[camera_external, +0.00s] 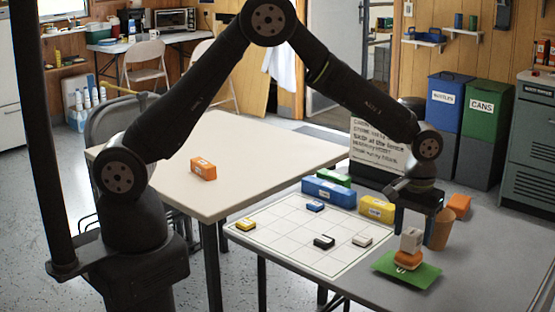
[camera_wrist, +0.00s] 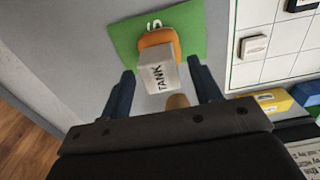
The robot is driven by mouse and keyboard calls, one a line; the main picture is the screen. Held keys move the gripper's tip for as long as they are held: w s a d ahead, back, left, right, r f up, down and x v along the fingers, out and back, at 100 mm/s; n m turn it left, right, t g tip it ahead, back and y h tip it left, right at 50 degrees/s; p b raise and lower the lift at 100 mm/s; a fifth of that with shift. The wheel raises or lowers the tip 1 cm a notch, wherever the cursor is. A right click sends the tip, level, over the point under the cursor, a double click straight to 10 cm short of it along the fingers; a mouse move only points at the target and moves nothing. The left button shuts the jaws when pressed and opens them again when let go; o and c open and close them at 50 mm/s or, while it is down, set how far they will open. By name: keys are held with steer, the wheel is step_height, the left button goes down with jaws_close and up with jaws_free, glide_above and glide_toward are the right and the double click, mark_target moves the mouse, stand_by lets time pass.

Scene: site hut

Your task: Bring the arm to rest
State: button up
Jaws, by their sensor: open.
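My gripper (camera_external: 414,226) is at the right, over the grey table. Its jaws are open, with a finger on each side of a white block (camera_external: 411,241) and visible gaps between. In the wrist view the fingers (camera_wrist: 161,70) flank this block (camera_wrist: 157,79), which is marked TANK. I cannot tell how far the tips reach down beside it. The white block rests on an orange block (camera_external: 407,260), also seen in the wrist view (camera_wrist: 156,38). The orange block sits on a green mat (camera_external: 424,276).
A brown cup (camera_external: 440,230) and another orange block (camera_external: 460,205) stand close behind my gripper. A yellow block (camera_external: 376,209), a blue block (camera_external: 328,192) and a sign (camera_external: 378,146) are nearby. A white grid board (camera_external: 290,235) holds several small blocks.

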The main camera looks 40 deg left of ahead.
step_height(320, 180, down, 2)
steer(key=shift+r, duration=2.05)
